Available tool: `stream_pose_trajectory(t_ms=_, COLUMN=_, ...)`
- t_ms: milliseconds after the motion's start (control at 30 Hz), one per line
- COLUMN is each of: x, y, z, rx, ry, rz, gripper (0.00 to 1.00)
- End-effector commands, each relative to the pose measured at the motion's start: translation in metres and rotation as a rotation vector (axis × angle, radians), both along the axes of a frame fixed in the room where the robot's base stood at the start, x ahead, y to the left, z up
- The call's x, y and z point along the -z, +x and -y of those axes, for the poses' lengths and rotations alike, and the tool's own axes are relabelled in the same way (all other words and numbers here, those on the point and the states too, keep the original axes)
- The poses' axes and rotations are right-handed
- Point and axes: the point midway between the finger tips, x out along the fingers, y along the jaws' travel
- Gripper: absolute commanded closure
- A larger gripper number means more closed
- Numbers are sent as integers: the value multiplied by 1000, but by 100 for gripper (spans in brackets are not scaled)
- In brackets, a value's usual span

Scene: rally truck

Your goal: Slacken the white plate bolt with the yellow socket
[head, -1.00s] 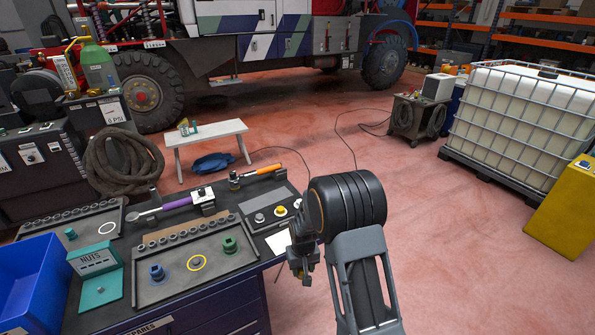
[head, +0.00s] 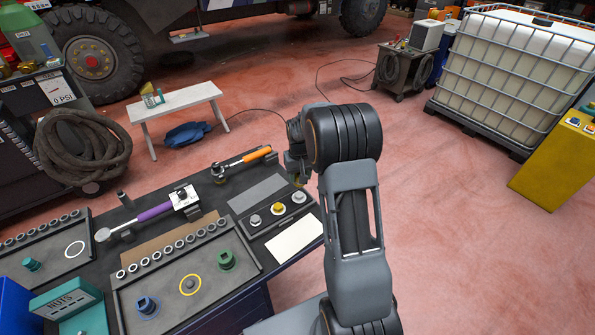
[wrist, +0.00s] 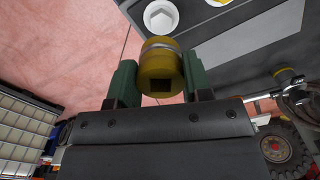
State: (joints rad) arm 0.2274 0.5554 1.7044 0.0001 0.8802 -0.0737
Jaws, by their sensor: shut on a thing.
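My gripper (head: 299,178) is shut on the yellow socket (wrist: 160,68), which sits between green fingers in the wrist view. In the head view only a little of the socket (head: 302,184) shows below the gripper. The white plate bolt (head: 299,197) is the rightmost of three bolts on the dark bolt plate, just below the gripper in the picture. In the wrist view, the white bolt head (wrist: 160,17) lies beyond the socket, near the top edge. The socket looks apart from the bolt; their exact gap cannot be told.
A yellow bolt (head: 278,209) and a grey bolt (head: 255,221) sit beside the white one. A pale card (head: 294,238) lies in front. The socket tray (head: 208,298) holds green and blue sockets. A purple-handled wrench (head: 152,213) and orange-handled ratchet (head: 255,154) lie behind.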

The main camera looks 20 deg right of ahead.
Motion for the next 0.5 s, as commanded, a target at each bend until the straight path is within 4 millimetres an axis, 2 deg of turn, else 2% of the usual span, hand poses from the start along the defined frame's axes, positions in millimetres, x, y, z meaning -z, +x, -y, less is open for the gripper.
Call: stream_pose_trajectory(t_ms=500, x=6, y=0, z=-3, rx=-5, ry=0, rz=0, gripper=100)
